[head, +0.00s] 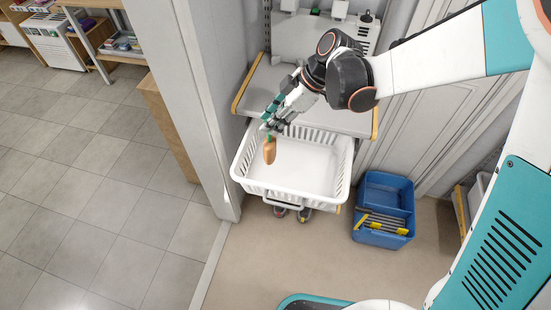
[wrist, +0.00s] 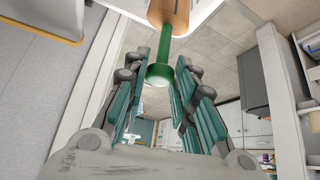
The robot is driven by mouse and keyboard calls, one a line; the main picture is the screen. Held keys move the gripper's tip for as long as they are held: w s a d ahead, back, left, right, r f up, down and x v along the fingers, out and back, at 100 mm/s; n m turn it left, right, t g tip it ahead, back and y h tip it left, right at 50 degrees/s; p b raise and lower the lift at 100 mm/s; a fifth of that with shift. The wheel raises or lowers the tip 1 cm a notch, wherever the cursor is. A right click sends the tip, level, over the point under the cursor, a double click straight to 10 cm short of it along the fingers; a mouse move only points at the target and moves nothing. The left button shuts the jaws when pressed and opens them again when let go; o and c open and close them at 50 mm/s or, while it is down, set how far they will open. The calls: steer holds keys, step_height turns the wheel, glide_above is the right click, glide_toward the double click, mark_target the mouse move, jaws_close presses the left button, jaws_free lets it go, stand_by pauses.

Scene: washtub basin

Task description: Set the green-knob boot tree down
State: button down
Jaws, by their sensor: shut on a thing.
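The green-knob boot tree (head: 269,151) has an orange-brown wooden body and a green knob at its top end. My gripper (head: 270,127) is shut on the knob end, and the wooden body hangs below it, roughly upright. In the head view it appears over the left part of the white washtub basin (head: 330,193); I cannot tell whether it touches the basin. In the wrist view the green knob (wrist: 160,73) sits between my fingers (wrist: 165,62), with the wooden body (wrist: 170,14) cut off by the top edge.
The basin is otherwise empty and has slotted walls. A grey shelf (head: 340,120) lies behind it. A blue crate (head: 385,186) with grey and yellow items stands on the floor to the right. A wall edge (head: 205,150) is close on the left.

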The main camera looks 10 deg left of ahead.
mark_target(274, 153)
step_height(274, 153, down, 15)
steer(key=b, duration=0.4)
steer(key=shift+r+b, duration=0.15)
steer(key=shift+b, duration=0.25)
steer(key=shift+r, duration=0.1)
steer(key=c, duration=1.3)
jaws_free()
